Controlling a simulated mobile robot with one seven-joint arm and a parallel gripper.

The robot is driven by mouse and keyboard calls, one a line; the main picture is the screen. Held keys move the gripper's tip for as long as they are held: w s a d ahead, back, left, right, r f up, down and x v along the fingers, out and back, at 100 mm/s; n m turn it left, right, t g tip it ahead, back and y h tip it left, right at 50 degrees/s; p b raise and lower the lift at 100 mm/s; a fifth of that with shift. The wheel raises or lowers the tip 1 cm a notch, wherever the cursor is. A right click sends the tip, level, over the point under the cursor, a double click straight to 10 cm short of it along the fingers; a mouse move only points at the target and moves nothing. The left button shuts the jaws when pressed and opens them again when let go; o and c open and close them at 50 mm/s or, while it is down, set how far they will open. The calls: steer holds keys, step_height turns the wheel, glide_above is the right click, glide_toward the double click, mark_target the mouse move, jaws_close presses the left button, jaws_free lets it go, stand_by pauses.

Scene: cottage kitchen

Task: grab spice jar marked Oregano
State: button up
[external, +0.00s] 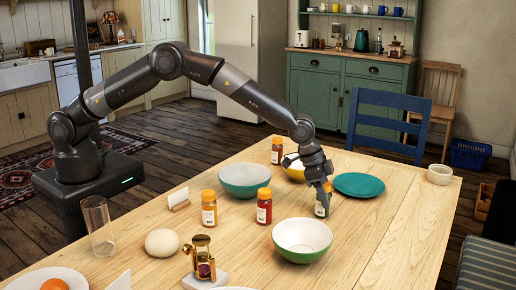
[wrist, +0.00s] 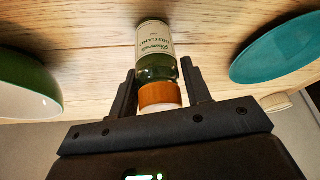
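The oregano jar is a small glass jar with green contents, a pale label reading Oregano and an orange lid; it shows upside down in the wrist view (wrist: 158,60). In the external view the jar (external: 320,211) stands on the table, its upper part hidden by my gripper (external: 325,190). My gripper comes from above, and its two fingers (wrist: 158,85) lie along opposite sides of the jar at the lid and upper body. The fingers look shut on the jar, with almost no gap at either side.
A green-white bowl (external: 302,240) stands in front and a teal plate (external: 359,185) to the right. The table's right side is mostly clear.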

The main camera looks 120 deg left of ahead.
steer(key=c, duration=0.6)
steer(key=shift+c, duration=0.3)
steer(key=shift+r, duration=0.15)
